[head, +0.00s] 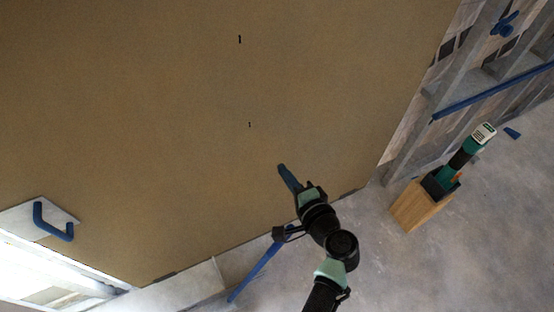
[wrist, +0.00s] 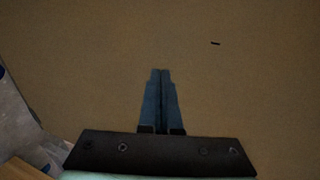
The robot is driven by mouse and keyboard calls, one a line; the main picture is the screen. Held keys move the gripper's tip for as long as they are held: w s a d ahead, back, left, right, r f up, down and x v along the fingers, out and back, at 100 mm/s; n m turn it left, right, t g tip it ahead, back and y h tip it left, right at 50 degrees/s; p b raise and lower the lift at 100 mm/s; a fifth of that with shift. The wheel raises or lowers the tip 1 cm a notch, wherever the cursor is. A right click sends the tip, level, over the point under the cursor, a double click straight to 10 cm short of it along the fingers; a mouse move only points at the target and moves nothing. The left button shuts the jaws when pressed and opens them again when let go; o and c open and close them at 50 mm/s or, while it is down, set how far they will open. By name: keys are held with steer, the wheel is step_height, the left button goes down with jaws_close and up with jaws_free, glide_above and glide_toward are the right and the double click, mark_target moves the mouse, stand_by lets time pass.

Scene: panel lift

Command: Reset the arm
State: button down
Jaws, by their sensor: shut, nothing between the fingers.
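My gripper (head: 284,172) has blue fingers and is shut and empty. In the head view it is in front of the lower right part of a large brown panel (head: 150,120). In the wrist view the gripper (wrist: 161,75) points at the panel (wrist: 80,60), with its fingers pressed together. I cannot tell whether the fingertips touch the panel. Two small dark marks show on the panel above the gripper in the head view; one dark mark (wrist: 215,43) shows in the wrist view.
A wooden block (head: 423,208) holding a green and black tool (head: 466,152) stands on the grey floor at right. A metal frame with blue bars (head: 490,92) is behind it. A blue handle (head: 52,222) on a pale plate is at left. A blue bar (head: 258,272) lies below the panel.

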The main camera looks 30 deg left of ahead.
steer(key=shift+v, duration=2.2)
